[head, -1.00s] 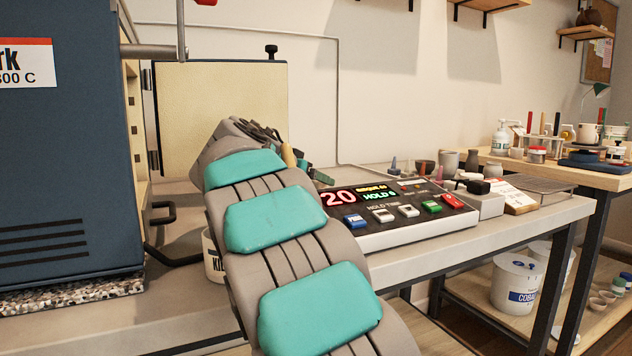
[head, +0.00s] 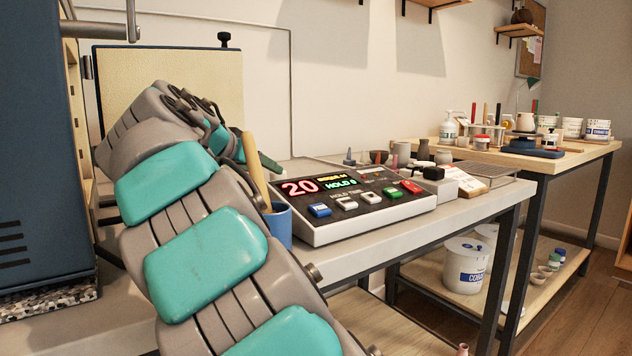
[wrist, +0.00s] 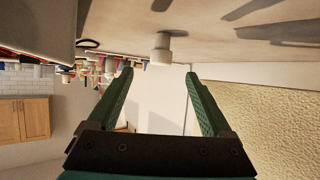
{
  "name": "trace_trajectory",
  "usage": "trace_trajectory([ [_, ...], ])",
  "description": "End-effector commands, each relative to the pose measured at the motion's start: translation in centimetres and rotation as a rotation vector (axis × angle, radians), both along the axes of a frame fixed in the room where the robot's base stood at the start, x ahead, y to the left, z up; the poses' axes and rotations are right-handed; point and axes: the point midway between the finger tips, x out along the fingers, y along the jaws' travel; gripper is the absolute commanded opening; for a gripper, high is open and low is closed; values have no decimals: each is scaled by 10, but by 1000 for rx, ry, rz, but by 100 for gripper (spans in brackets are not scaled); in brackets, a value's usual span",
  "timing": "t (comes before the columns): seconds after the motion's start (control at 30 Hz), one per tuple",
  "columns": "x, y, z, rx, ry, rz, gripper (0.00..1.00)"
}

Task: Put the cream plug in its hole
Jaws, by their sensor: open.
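A pale cream cylinder (wrist: 163,50), which looks like the plug, stands on the grey bench top in the wrist view. That view appears upside down, and the cylinder's wider end points away from the bench. My gripper (wrist: 159,74) is open and empty, its two green fingers apart. The cylinder shows between and beyond the fingertips, with no visible contact. In the head view my arm hides the plug. I cannot make out the hole in either view.
The blue kiln (head: 35,170) stands at left with its cream-lined door (head: 170,85) open behind my arm. A blue cup (head: 281,226) with a wooden tool and a control box (head: 350,222) are right of my arm. Small pots and tools stand farther right.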

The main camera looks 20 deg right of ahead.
Motion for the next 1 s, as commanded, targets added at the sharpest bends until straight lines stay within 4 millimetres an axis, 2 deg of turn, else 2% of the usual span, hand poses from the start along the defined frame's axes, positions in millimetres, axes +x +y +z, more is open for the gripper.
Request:
trace_trajectory([
  [0.03,1,7,-1,1,3,13,84],
  [0.13,5,10,-4,1,7,24,84],
  [0.47,25,-7,-15,0,6,23,84],
  [0.77,54,-30,-30,2,4,23,84],
  [1.0,57,-32,-32,1,3,23,84],
])
